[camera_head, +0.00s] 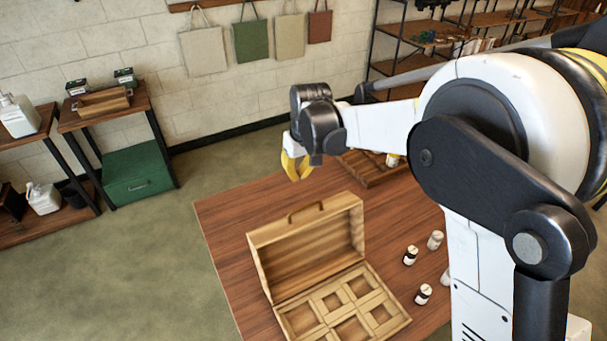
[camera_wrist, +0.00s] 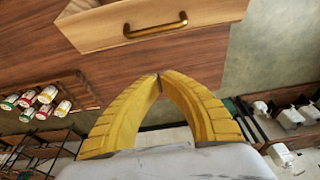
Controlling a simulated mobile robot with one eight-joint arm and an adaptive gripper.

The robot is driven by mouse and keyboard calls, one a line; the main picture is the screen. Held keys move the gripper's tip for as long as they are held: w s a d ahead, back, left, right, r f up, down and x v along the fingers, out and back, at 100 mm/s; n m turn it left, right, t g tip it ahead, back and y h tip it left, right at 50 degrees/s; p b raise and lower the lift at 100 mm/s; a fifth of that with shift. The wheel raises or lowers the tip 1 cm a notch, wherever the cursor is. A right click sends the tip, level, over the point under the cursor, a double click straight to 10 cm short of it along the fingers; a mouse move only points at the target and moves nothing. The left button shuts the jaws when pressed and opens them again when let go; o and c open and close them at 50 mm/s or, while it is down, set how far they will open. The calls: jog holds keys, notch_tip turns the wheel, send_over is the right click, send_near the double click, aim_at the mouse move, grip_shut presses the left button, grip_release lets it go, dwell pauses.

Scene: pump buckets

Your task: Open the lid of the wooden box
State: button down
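The wooden box (camera_head: 325,302) sits on the table with its compartments exposed. Its lid (camera_head: 305,245) stands open, raised roughly upright at the side nearer my gripper. A brass handle (camera_head: 305,211) is on the lid; the handle also shows in the wrist view (camera_wrist: 155,30) on a wooden panel. My gripper (camera_head: 296,170) has yellow fingers and is above the table behind the lid, apart from it in the picture. In the wrist view the fingertips (camera_wrist: 159,77) meet and nothing shows between them. The lid's far face is hidden in the head view.
Several small bottles (camera_head: 411,255) stand on the table right of the box. A wooden tray (camera_head: 365,170) with bottles is at the table's back; it shows in the wrist view (camera_wrist: 72,85). Shelves (camera_head: 105,115) stand at left. The table's left part (camera_head: 228,222) is clear.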

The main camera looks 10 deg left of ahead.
jog(key=shift+s+d+f+b, duration=0.15)
jog(key=shift+s+d+f, duration=0.1)
jog(key=shift+f, duration=1.05)
jog(key=shift+s+d+f+b, duration=0.15)
jog(key=shift+s+f+b, duration=0.05)
jog(key=shift+f, duration=1.1)
jog(key=shift+s+d+f+b, duration=0.15)
jog(key=shift+s+d+f, duration=0.1)
jog(key=shift+f, duration=1.05)
jog(key=shift+s+r, duration=0.1)
jog(key=shift+s, duration=0.05)
jog(key=s+d+r+t+y+b, duration=0.2)
jog(key=s+d+r+t, duration=0.1)
jog(key=s+d, duration=0.3)
jog(key=shift+s+y, duration=0.3)
jog(key=shift+s, duration=0.8)
jog(key=shift+d+r, duration=0.1)
